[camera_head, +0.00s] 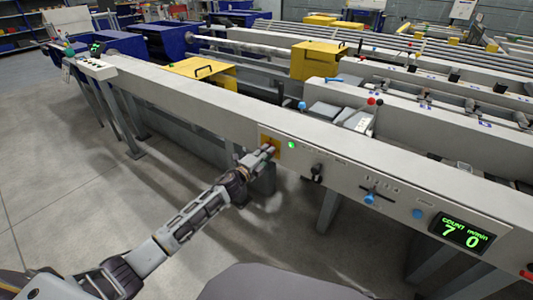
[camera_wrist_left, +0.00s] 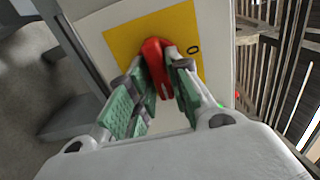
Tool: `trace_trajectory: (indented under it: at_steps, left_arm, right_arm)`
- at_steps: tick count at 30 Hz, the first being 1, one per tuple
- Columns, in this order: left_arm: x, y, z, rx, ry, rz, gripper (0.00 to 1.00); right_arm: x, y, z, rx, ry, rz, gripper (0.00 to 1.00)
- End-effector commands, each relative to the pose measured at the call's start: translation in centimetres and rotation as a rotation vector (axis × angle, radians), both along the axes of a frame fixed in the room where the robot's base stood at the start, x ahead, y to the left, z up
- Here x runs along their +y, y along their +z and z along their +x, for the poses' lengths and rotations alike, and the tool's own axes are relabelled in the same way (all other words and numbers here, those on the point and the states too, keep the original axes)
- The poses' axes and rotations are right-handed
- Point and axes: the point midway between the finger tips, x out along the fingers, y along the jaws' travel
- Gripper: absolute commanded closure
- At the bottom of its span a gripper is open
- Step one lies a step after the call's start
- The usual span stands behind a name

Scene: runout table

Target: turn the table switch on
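The table switch is a red handle (camera_wrist_left: 155,62) on a yellow plate (camera_wrist_left: 120,42) in the left wrist view. A black "O" mark is printed on the plate, to the right of the handle. In the head view the yellow plate (camera_head: 276,147) sits on the front of the long grey table rail, and my gripper hides the handle. My left gripper (camera_head: 269,149) is at the plate. Its green-padded fingers (camera_wrist_left: 160,88) lie on both sides of the red handle, closed on it. My right gripper is in neither view.
A lit green lamp (camera_head: 291,145) sits right of the plate. Further right are a black knob (camera_head: 317,170), a blue-handled lever (camera_head: 370,198) and a lit green counter display (camera_head: 462,234). Table legs stand below the rail. Open floor (camera_head: 60,190) lies to the left.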

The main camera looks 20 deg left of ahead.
Motion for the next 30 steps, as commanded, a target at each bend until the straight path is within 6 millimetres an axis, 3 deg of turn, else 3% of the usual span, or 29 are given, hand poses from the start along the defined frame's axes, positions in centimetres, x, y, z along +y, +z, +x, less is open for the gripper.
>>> trace_trajectory:
  at_steps: [3,17,30]
  left_arm:
    - [0.0,0.0,0.0,0.0,0.001,-0.001,0.64]
    - [0.2,0.1,-0.2,0.0,0.001,-0.003,0.64]
    - [1.1,0.0,-2.9,0.001,0.001,-0.003,0.64]
  right_arm:
    - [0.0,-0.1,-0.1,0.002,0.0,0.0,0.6]
    - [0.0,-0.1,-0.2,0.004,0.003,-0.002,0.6]
    - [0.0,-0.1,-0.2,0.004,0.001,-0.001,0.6]
